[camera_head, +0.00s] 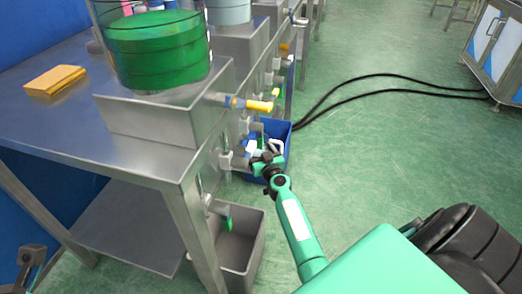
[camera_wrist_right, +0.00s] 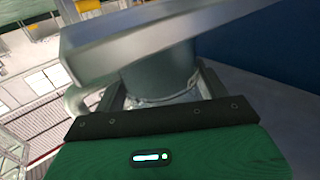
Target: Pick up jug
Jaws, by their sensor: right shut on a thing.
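My right gripper (camera_head: 262,162) is at the end of the green arm, beside the front of the steel bench and in front of a blue bin. In the right wrist view it is shut on a grey rounded thing (camera_wrist_right: 160,75) with a broad flat grey part across its top. I cannot tell whether this is the jug; the fingers and wrist hide much of it. A white piece (camera_head: 277,146), possibly a handle, shows in the blue bin. My left gripper (camera_head: 32,257) is dark and partly seen at the lower left edge; its jaws are unclear.
The steel bench (camera_head: 60,140) carries a green drum (camera_head: 158,55) and a yellow cloth (camera_head: 55,80). The blue bin (camera_head: 283,130) and a grey bin (camera_head: 245,260) stand on the floor. Black hoses (camera_head: 370,78) cross open floor.

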